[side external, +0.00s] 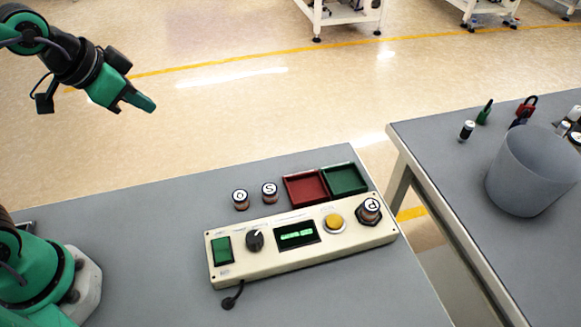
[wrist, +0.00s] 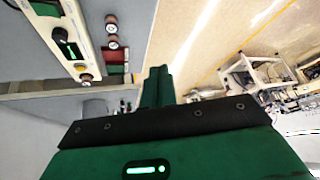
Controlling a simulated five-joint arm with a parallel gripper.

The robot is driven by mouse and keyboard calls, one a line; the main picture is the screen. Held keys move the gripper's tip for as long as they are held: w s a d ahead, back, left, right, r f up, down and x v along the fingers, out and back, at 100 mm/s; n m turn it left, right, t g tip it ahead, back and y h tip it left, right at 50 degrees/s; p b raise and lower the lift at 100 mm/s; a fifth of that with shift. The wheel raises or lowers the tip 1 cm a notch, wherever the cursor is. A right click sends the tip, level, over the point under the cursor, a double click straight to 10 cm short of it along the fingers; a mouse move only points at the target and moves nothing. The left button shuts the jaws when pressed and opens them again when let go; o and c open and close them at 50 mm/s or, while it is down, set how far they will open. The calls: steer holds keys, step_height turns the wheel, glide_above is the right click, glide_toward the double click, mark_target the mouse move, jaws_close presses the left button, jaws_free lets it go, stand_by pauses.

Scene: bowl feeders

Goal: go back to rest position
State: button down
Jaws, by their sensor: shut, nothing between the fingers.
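My gripper (side external: 146,103) is at the upper left in the side external view, raised well above the grey table (side external: 130,215) and touching nothing. Its green fingers are together, with nothing between them. In the wrist view, the shut fingers (wrist: 158,72) point away from the camera, past the table edge toward the floor. No rest position is marked in either view.
A beige control panel (side external: 372,238) lies on the table. Behind it are a red tray (side external: 305,188), a green tray (side external: 344,179) and cylinders marked O (side external: 241,200) and S (side external: 269,193). A cylinder marked P (side external: 369,211) is at the panel's right end. A grey bin (side external: 520,175) stands on a second table.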

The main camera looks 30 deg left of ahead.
steer(key=s+a+n+y, duration=0.1)
steer(key=s+a+n, duration=0.3)
steer(key=s, duration=0.3)
steer(key=shift+s+a+g, duration=0.25)
steer(key=shift+a+g, duration=0.05)
steer(key=shift+a, duration=0.5)
